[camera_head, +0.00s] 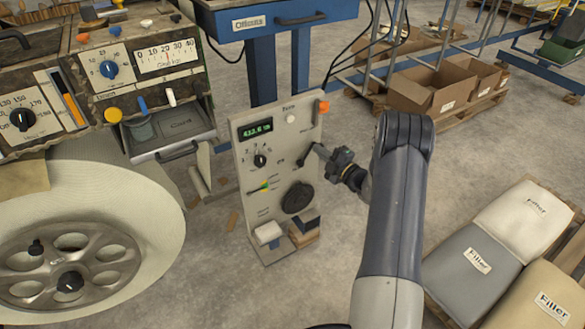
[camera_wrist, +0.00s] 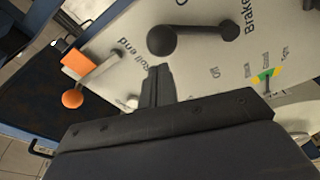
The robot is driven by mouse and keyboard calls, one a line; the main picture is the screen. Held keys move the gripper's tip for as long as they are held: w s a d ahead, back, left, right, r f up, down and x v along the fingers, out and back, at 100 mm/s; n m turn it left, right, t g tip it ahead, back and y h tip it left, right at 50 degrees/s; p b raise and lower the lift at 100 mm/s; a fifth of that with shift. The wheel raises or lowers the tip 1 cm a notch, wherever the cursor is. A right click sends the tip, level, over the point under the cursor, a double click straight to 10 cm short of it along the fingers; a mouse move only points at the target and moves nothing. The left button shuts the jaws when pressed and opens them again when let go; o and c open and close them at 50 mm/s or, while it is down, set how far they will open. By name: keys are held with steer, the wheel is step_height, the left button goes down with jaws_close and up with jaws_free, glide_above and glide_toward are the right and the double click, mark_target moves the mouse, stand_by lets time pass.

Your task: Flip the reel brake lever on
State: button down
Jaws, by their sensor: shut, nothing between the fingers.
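The brake lever (camera_wrist: 195,33) is a black arm with a round knob, on the pale control panel (camera_wrist: 120,40). In the wrist view it lies roughly across the picture, its knob at the left and the word "Brake" beside its right end. An "Off" mark is printed below it. My gripper (camera_wrist: 158,70) is shut and empty, its tips just below the knob; I cannot tell whether they touch. In the head view my gripper (camera_head: 319,151) is at the panel's right edge (camera_head: 312,125), near a small dark part of the lever (camera_head: 302,157).
An orange-ended lever (camera_wrist: 72,98) is left of my fingers in the wrist view. The panel also carries a green display (camera_head: 257,129), a black knob (camera_head: 260,160) and a black handwheel (camera_head: 298,198). A large roll (camera_head: 150,200) stands left; filler sacks (camera_head: 475,262) lie right.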

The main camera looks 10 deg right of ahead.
steer(key=shift+w+d+f, duration=0.15)
steer(key=shift+d, duration=0.2)
steer(key=shift+d, duration=0.1)
stand_by(0.3)
